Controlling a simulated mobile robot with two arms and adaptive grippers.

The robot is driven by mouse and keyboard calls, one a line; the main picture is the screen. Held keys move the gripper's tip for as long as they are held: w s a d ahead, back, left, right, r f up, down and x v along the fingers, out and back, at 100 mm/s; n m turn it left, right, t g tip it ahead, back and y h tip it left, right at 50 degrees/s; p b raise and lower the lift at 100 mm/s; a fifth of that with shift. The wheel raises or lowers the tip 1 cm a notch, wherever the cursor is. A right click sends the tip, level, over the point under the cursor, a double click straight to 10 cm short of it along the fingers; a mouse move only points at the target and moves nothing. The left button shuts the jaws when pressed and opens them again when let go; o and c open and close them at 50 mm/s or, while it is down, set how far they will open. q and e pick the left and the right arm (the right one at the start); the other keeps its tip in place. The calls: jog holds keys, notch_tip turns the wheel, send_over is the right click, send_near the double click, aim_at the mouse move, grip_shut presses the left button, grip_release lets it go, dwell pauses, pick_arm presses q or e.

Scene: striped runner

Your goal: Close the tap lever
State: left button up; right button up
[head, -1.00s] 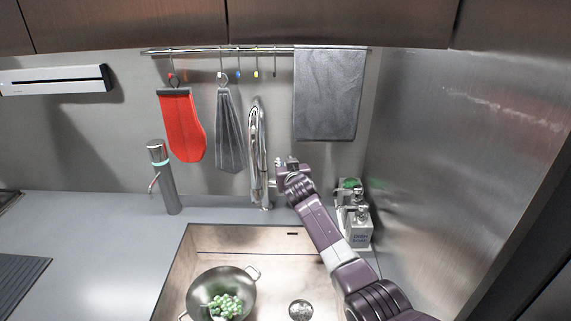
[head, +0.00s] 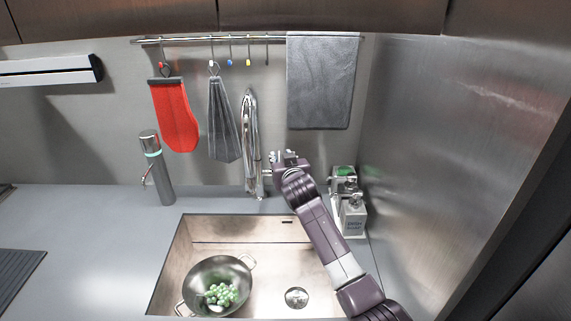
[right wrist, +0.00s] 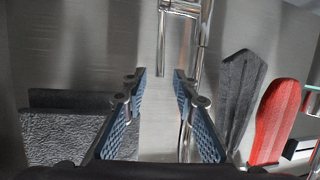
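The chrome tap (head: 247,140) stands behind the sink with a tall arched spout. Its lever (head: 266,173) shows as a short piece on the tap's right side, beside my right gripper (head: 289,157). In the right wrist view, the tap (right wrist: 201,55) appears upside down, and the lever (right wrist: 163,45) is a thin chrome rod beside it. My right gripper (right wrist: 160,78) is open and empty, with the lever rod between and beyond its blue-padded fingers. I cannot tell whether they touch. My left gripper is not in view.
The sink (head: 265,265) holds a pan (head: 238,271) with green grapes. Soap bottles (head: 352,212) stand close right of my forearm. A grey dispenser (head: 160,175) stands left.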

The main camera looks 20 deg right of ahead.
jog(key=v, duration=0.6)
dwell(0.4)
